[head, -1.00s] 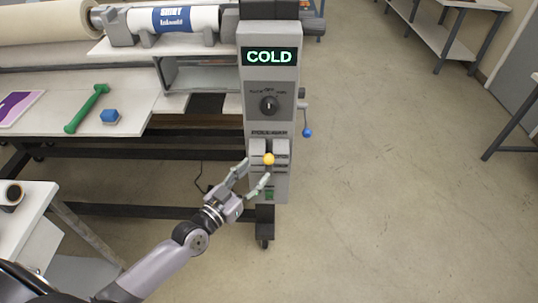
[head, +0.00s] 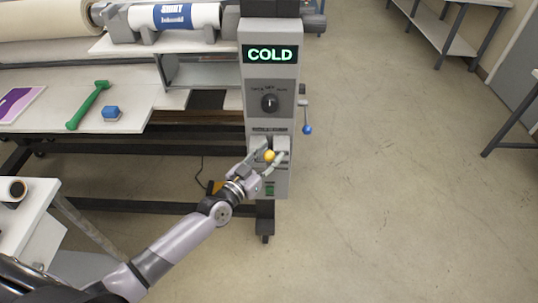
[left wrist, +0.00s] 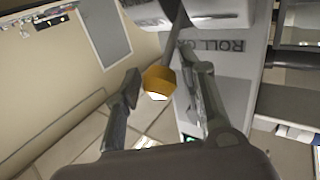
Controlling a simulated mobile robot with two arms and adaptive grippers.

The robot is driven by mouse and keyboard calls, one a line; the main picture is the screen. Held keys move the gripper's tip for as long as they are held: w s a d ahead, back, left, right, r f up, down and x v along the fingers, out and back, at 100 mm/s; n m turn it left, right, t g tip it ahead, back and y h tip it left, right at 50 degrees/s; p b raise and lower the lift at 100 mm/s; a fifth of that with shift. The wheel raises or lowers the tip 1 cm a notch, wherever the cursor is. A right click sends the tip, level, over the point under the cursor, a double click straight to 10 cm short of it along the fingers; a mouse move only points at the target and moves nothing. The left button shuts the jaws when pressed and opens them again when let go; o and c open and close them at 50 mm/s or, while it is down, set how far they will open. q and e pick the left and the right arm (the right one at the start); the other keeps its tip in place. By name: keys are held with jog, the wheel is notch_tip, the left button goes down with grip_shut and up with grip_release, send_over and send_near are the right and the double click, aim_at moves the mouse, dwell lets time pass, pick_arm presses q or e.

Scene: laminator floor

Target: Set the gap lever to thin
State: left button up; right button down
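The gap lever is a yellow-orange knob (head: 269,156) on a thin stem, in the slotted plate low on the grey control column (head: 286,187). In the left wrist view the knob (left wrist: 158,80) hangs on its grey stem beside printed lettering that begins "ROLL GA". My left gripper (head: 273,151) is open, with one finger on each side of the knob. In the left wrist view a gap shows between the knob and the left finger; the right finger is closer, and I cannot tell if it touches. My right gripper is not in view.
Above the lever are a dark rotary dial (head: 269,103) and a display reading "COLD" (head: 270,54). A crank with a blue knob (head: 307,129) sticks out at the column's right.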

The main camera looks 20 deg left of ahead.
pick_arm(q)
grip_shut()
dwell(0.4)
jog(key=shift+f, duration=0.1)
jog(key=shift+s+d+f+b, duration=0.15)
jog(key=shift+f+b, duration=0.15)
jog(key=shift+b, duration=0.2)
jog(key=s+f+m+t+h+b, duration=0.1)
jog(key=f+b, duration=0.4)
jog(key=b, duration=0.6)
jog(key=s+f+m+t+h+b, duration=0.2)
jog(key=f+m+t+h+b, duration=0.1)
jog(key=b, duration=0.8)
jog(key=shift+d+f+m, duration=0.35)
jog(key=shift+f+m, duration=0.45)
jog(key=shift+f, duration=0.6)
